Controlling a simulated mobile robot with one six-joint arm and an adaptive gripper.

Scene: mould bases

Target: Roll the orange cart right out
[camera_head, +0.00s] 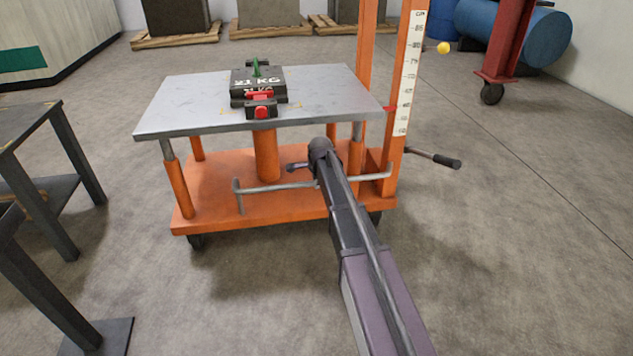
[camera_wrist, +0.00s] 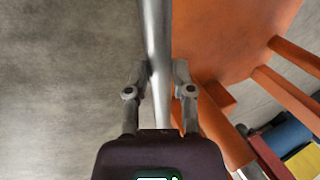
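The orange cart (camera_head: 285,208) stands in the middle of the head view. It has a grey lift table top (camera_head: 180,104), an orange mast (camera_head: 400,90) and a low grey push bar (camera_head: 275,187) along its near side. My gripper is at the push bar, and in the head view my own arm hides its fingers. In the wrist view my gripper (camera_wrist: 160,72) has one finger on each side of the bar (camera_wrist: 156,30), close against it, and looks shut on it. A dark block marked 21 KG (camera_head: 258,82) lies on the table top.
Dark metal tables (camera_head: 62,135) stand at the left, near the cart. A red wheeled frame (camera_head: 508,40) and blue drums (camera_head: 545,38) are at the back right. Pallets with blocks (camera_head: 270,30) stand behind. The near floor (camera_head: 500,270) on the right is clear.

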